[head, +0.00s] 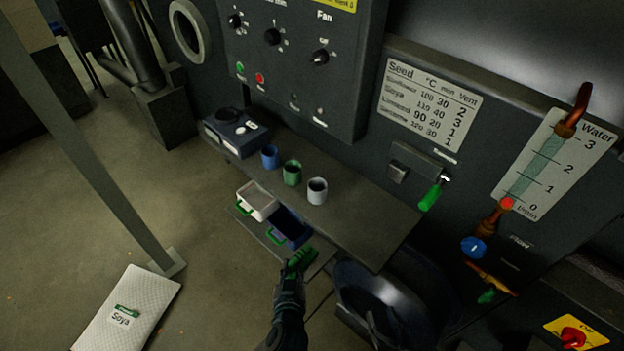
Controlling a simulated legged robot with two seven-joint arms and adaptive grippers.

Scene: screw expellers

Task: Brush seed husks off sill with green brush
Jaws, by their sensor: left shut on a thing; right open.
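My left gripper (292,275) is shut on the green brush (301,259), at the lower middle of the head view. The brush is at the right part of a low grey sill (318,268), below the front edge of the shelf. I cannot tell whether its bristles touch the sill. Seed husks are too small or hidden to make out. My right gripper is not in view.
A white scoop (258,201) and a blue scoop (288,226) with green handles are left of the brush. Blue (270,157), green (292,174) and white (317,191) cups stand on the shelf (360,220). A Soya sack (128,312) lies on the floor.

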